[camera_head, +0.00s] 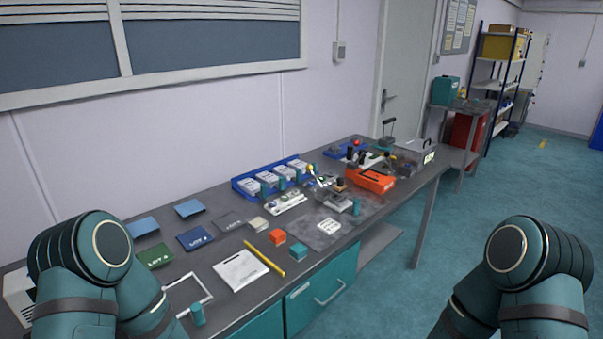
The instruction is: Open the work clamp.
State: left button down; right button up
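A small metal lever device with a yellow knob (311,168) stands mid-bench, beside the blue tray. It may be the work clamp, but it is too small for me to tell whether it is open or shut. A dark device with an upright handle (388,131) stands at the far end of the bench. My left and right arms show only as teal links at the lower left and lower right. Neither gripper is in view.
The grey bench (222,278) runs from lower left to the middle. The floor (480,205) to the right is clear.

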aim_at(308, 167)
jog(key=i+l+z, duration=0.15)
jog(key=i+l, duration=0.25)
jog(key=i+l+z, duration=0.15)
jog(key=i+l, duration=0.25)
jog(key=i+l+z, duration=0.15)
jog(key=i+l, duration=0.2)
jog(key=i, duration=0.15)
jog(key=i+l+z, duration=0.15)
jog(key=i+l, duration=0.15)
jog(key=i, duration=0.2)
